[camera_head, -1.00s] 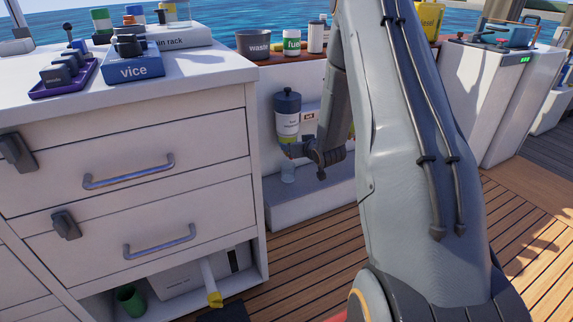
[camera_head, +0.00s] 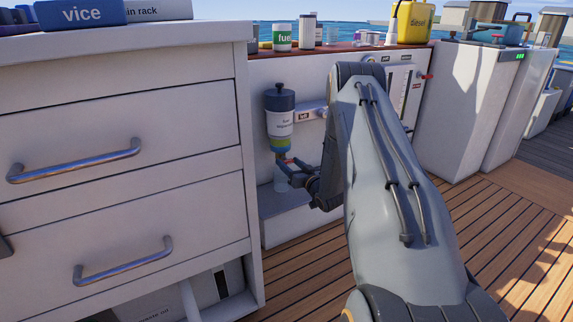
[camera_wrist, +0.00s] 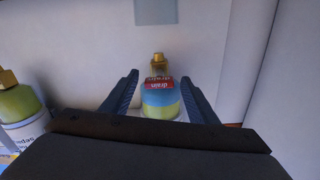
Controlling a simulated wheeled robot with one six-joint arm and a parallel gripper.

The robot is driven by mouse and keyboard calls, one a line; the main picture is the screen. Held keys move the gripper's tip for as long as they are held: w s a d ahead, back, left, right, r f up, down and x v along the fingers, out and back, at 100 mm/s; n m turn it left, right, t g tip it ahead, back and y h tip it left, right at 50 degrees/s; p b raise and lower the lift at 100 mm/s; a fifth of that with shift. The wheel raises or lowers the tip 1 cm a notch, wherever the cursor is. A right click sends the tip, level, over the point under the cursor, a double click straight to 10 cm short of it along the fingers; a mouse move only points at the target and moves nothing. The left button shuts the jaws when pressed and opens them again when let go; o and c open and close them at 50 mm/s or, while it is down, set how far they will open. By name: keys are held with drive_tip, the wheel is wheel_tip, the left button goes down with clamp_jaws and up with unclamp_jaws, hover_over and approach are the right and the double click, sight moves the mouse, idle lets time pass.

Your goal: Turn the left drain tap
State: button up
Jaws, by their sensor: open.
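The left filter (camera_head: 281,120), with a dark cap, white label and yellow-blue bowl, hangs on the white wall beside a small plate that appears to read "left" (camera_head: 304,115). In the wrist view a bowl of yellow and blue fluid (camera_wrist: 160,102) carries a red "drain" tag (camera_wrist: 159,83) and a brass drain tap (camera_wrist: 158,60). My gripper (camera_head: 283,168) is at the bottom of the left filter. In the wrist view my gripper (camera_wrist: 159,79) is open, its fingers on either side of the bowl and tag. I cannot tell whether they touch.
A second bowl with a brass fitting (camera_wrist: 20,112) shows at the left of the wrist view. A white drawer cabinet (camera_head: 120,150) stands close on the left. A ledge (camera_head: 290,215) lies below the filter. The wooden deck (camera_head: 310,275) in front is partly clear.

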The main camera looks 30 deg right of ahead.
sight(290, 163)
drive_tip(key=shift+w+b, duration=0.55)
drive_tip(key=shift+w, duration=1.1)
drive_tip(key=c, duration=1)
drive_tip(key=shift+r+n+p, duration=0.1)
drive_tip(key=shift+n+p, duration=0.45)
drive_tip(key=shift+n, duration=0.05)
drive_tip(key=shift+c, duration=0.2)
drive_tip(key=shift+n+p, duration=0.55)
drive_tip(key=shift+n, duration=0.35)
drive_tip(key=o, duration=1)
